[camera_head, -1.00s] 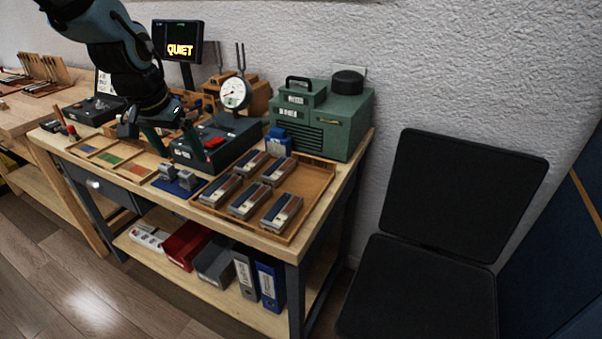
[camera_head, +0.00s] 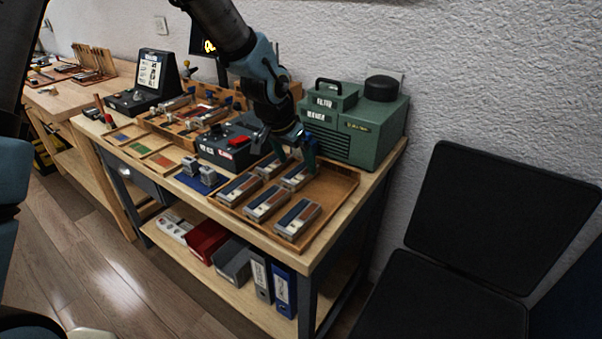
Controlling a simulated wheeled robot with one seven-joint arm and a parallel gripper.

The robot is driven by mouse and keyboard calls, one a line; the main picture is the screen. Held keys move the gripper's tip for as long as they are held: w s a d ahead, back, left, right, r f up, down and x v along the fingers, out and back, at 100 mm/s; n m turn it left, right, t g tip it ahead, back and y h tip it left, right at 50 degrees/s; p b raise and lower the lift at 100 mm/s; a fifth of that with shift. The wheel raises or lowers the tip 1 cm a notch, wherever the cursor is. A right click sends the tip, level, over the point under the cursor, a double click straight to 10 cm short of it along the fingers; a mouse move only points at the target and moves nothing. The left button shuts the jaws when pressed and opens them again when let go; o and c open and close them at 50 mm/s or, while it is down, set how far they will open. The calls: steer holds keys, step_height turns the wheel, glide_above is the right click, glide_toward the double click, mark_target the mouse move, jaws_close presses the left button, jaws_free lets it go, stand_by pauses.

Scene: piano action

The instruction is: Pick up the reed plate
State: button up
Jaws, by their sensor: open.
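Several reed plates lie in a wooden tray (camera_head: 341,192) on the bench. One reed plate (camera_head: 298,176) is at the back right of the group, another (camera_head: 240,188) at the left, and another (camera_head: 297,219) at the front right. My gripper (camera_head: 285,153) points down over the back of the tray, with its dark green fingers apart and nothing seen between them. It is close above the back plates and partly hides them. I cannot tell whether it touches one.
A green machine (camera_head: 362,135) stands right behind the tray. A black box with a red button (camera_head: 235,141) stands to the left. Small grey blocks on a blue mat (camera_head: 206,186) lie left of the tray. The tray's right end is bare.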

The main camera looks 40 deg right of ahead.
mark_target(301, 170)
steer(key=shift+p+x, duration=0.35)
steer(key=shift+x, duration=1.4)
steer(key=c, duration=1.4)
steer(key=shift+d, duration=0.1)
jaws_close()
steer(key=shift+r, duration=0.2)
